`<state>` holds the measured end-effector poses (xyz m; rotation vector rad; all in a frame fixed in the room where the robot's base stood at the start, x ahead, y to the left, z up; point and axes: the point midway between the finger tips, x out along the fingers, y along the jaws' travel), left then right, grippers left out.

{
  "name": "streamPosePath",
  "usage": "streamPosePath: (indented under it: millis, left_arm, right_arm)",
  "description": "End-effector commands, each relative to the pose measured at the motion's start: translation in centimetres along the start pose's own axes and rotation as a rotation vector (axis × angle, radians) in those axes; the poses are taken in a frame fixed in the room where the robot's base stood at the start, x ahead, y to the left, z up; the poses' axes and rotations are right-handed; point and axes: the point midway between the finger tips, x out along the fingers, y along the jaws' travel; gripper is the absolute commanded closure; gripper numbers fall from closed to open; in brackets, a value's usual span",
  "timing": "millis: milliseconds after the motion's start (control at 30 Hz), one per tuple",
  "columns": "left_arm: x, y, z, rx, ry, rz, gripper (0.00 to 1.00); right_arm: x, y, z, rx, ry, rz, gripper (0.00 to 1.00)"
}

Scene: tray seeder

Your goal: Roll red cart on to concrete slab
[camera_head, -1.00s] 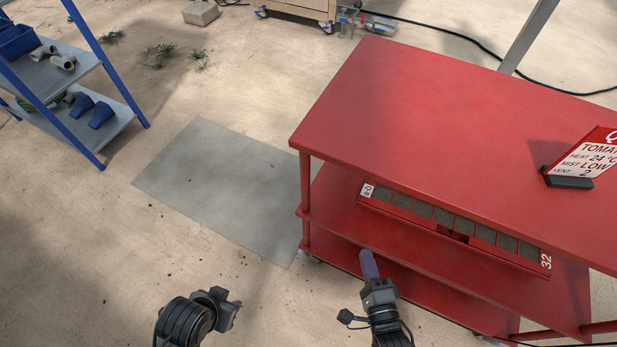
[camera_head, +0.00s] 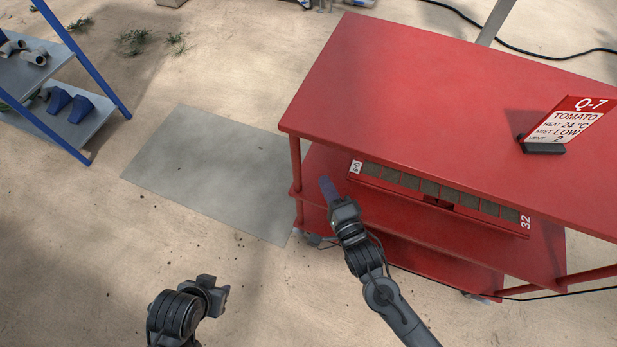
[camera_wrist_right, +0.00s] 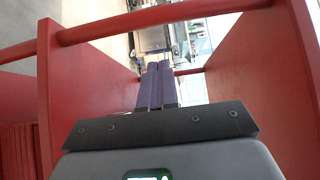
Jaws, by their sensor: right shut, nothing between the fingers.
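The red cart (camera_head: 420,110) stands at the right, with a top deck and lower shelves. The grey concrete slab (camera_head: 205,175) lies flat on the ground to its left; the cart's left end is at the slab's right edge. My right gripper (camera_head: 326,186) is shut and empty, in front of the cart's left end near the corner post. In the right wrist view its purple fingers (camera_wrist_right: 157,85) are together, with red cart bars and panels (camera_wrist_right: 160,17) around them. My left gripper (camera_head: 218,290) is at the lower left, apart from the cart; its fingers are not clear.
A tray (camera_head: 440,200) with grey cells sits on the cart's middle shelf. A sign (camera_head: 570,125) reading Q-7 TOMATO stands on the top deck. A blue-framed shelf rack (camera_head: 75,115) is at the upper left. A black cable (camera_head: 540,52) crosses the ground behind the cart.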

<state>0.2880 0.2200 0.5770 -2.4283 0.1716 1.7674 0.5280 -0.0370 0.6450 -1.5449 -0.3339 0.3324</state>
Motion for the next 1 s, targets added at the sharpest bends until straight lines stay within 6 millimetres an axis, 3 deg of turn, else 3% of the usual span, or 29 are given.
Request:
streamPosePath:
  millis: [100, 333, 1000]
  left_arm:
    - [1.4, 0.1, 0.5, -0.001, 0.0, 0.001, 0.65]
    - [2.9, 0.3, 0.9, -0.008, 0.001, 0.006, 0.65]
    - [2.8, 0.3, 0.9, -0.006, 0.001, 0.005, 0.65]
  right_arm:
    - [2.2, 0.3, 0.0, -0.001, -0.001, -0.004, 1.0]
    - [4.1, 0.2, 2.1, 0.001, -0.002, -0.002, 1.0]
    - [5.0, -0.2, 2.7, 0.001, 0.01, 0.001, 1.0]
